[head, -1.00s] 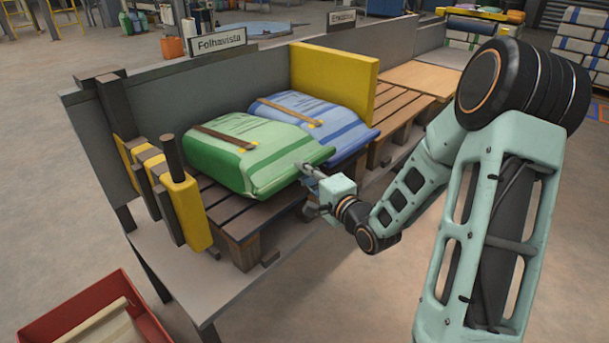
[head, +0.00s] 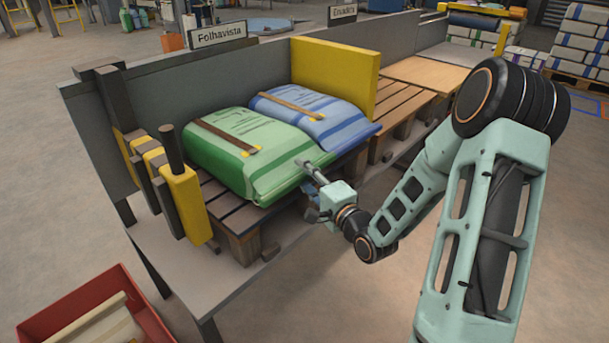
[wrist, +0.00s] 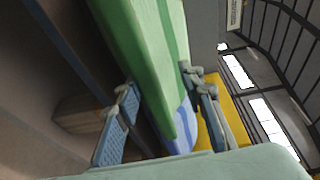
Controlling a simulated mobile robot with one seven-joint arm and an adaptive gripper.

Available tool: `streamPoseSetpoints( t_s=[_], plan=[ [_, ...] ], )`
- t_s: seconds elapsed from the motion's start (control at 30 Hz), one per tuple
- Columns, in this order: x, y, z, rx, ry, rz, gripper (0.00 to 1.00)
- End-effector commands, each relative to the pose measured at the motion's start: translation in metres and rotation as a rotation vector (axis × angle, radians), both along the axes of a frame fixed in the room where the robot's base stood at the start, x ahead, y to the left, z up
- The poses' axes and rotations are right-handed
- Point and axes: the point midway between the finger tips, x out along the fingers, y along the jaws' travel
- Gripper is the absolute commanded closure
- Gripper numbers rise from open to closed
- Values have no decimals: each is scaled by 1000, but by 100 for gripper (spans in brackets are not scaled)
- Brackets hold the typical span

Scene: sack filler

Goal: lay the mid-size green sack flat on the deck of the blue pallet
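The green sack (head: 250,151) lies on dark wooden slats (head: 228,212), its front end reaching past their front edge. In the wrist view the green sack (wrist: 150,45) runs between my fingers. My gripper (head: 305,175) is at the sack's front end. Its fingers stand wide apart in the wrist view (wrist: 157,77), one on each side of the sack, with a gap on the left finger's side. Whether the right finger touches it, I cannot tell. I cannot make out a blue pallet.
A blue sack (head: 314,118) lies right beside the green one, against a yellow divider (head: 358,84). Yellow posts (head: 184,204) stand at the left. Bare slats (head: 402,112) lie beyond the divider. A red bin (head: 62,318) is at front left. Stacked sacks (head: 585,50) stand far right.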

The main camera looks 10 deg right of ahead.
Motion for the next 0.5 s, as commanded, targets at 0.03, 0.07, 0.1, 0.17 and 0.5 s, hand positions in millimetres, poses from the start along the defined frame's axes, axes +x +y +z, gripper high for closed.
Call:
streamPoseSetpoints(
  t_s=[0.03, 0.07, 0.1, 0.17, 0.5],
  plan=[
    [0, 1, 2, 0, -4, 1, 64],
    [0, 1, 2, -1, -4, 1, 64],
    [0, 1, 2, 0, -4, 1, 64],
    [0, 1, 2, -1, -4, 1, 64],
    [-21, -8, -1, -2, 5, -3, 64]
  ],
)
